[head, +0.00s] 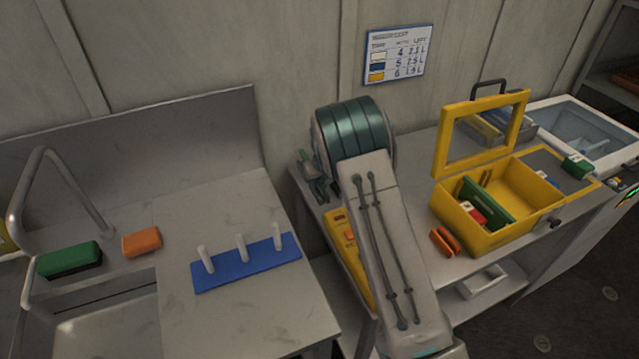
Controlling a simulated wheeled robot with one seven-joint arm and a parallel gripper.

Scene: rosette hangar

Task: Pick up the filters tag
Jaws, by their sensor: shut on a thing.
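My arm rises through the middle of the head view and blocks part of the right bench. My gripper cannot be made out, and whatever it holds is hidden. I cannot pick out the filters tag, because no small lettering is readable. A green piece with a white patch (577,167) sits at the right, by the pale open bin. A red piece with a white patch (474,214) is inside the open yellow box (492,241), beside a green panel (487,200).
A blue peg board (220,277) with three white pegs, an orange block (142,242) and a green block (70,259) are on the left counter. An orange object (445,242) lies before the yellow box. A dark greenish object (315,184) is partly behind my arm. A chart (398,55) hangs above.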

